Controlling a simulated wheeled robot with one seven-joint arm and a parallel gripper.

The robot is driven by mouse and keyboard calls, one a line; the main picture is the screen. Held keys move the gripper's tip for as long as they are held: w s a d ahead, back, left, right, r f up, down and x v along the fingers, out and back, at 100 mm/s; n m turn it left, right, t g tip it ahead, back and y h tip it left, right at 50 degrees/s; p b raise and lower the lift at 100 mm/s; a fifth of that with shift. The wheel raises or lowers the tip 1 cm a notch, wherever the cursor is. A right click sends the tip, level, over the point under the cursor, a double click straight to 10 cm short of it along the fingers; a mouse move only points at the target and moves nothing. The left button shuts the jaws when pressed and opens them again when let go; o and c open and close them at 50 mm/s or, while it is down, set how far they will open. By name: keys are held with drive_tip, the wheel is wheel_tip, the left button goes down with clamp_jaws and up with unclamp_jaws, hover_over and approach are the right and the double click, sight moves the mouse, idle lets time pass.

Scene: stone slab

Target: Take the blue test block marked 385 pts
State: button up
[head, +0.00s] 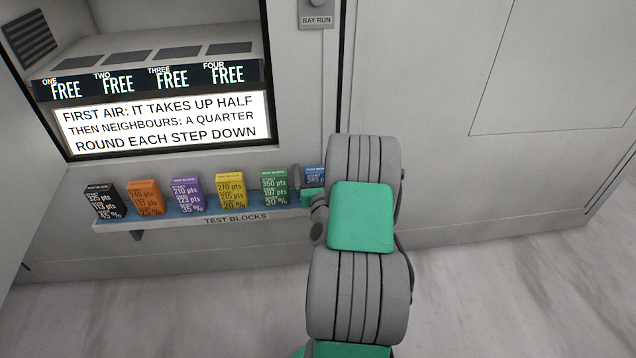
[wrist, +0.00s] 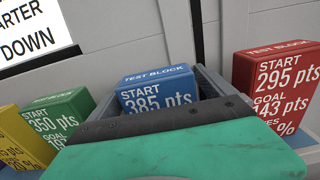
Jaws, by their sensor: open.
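The blue test block (wrist: 157,88) stands upright on the shelf, its face reading START 385 pts. In the wrist view its lower part is hidden behind my gripper's green body. My gripper (wrist: 156,94) is open, with a grey finger on each side of the block. I cannot tell whether either finger touches it. In the head view the blue block (head: 314,174) shows only partly, beside my arm, with one grey finger to its left.
The green block (wrist: 62,118) is close on the left and the red block (wrist: 278,85) on the right. Yellow (head: 230,188), purple (head: 187,193), orange (head: 145,196) and black (head: 104,201) blocks stand farther left on the shelf (head: 160,222). A wall panel rises behind.

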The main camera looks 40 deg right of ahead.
drive_tip(key=shift+r, duration=0.1)
drive_tip(key=c, duration=2)
